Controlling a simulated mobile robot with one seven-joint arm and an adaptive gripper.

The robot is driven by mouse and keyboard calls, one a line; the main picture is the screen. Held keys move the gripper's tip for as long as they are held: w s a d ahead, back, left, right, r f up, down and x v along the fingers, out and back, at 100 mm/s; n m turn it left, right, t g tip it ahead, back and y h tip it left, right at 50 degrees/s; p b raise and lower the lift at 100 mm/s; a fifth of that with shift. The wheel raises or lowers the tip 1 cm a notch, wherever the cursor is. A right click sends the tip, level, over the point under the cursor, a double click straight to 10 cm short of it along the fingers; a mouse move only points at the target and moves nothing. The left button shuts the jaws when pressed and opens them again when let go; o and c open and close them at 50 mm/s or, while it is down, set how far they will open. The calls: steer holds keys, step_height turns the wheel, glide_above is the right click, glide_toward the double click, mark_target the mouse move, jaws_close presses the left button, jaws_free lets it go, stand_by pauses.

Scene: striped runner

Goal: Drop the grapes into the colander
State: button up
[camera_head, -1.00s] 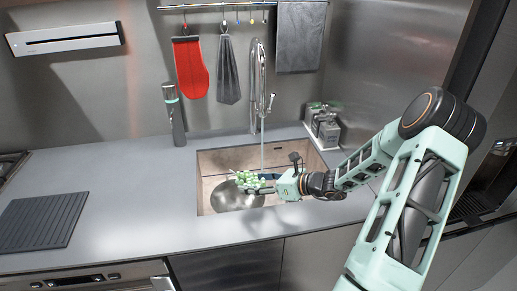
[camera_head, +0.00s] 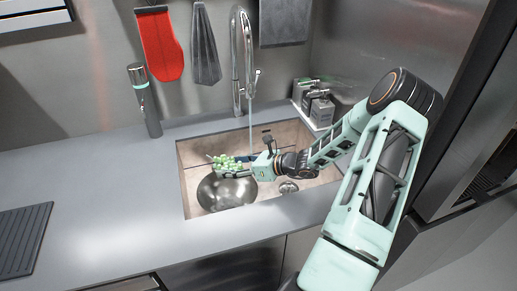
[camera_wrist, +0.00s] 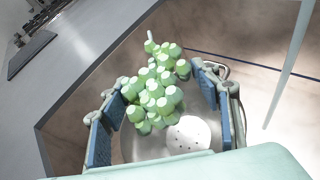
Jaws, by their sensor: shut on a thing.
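A bunch of pale green grapes (camera_head: 228,163) is held in my gripper (camera_head: 238,168), which is shut on it above the colander. In the wrist view the bunch (camera_wrist: 155,88) fills the gap between the blue-padded fingers of my gripper (camera_wrist: 160,92). The round metal colander (camera_head: 226,194) sits in the sink below and slightly nearer the front. Its perforated bottom (camera_wrist: 188,132) shows beneath the grapes in the wrist view. The bunch hides part of the colander's far rim.
The sink basin (camera_head: 185,192) has a tall faucet (camera_head: 236,60) behind it, with a thin stream (camera_head: 250,125) falling close to my gripper. Soap dispensers (camera_head: 315,100) stand at the back right. A dark bottle (camera_head: 146,105) stands at the back left. The left counter is mostly clear.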

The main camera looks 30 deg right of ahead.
step_height(320, 180, down, 4)
steer(key=b, duration=0.2)
steer(key=shift+f+b, duration=0.2)
steer(key=shift+b, duration=0.15)
steer(key=o, duration=1.5)
steer(key=v, duration=1.2)
steer(key=shift+r, duration=0.15)
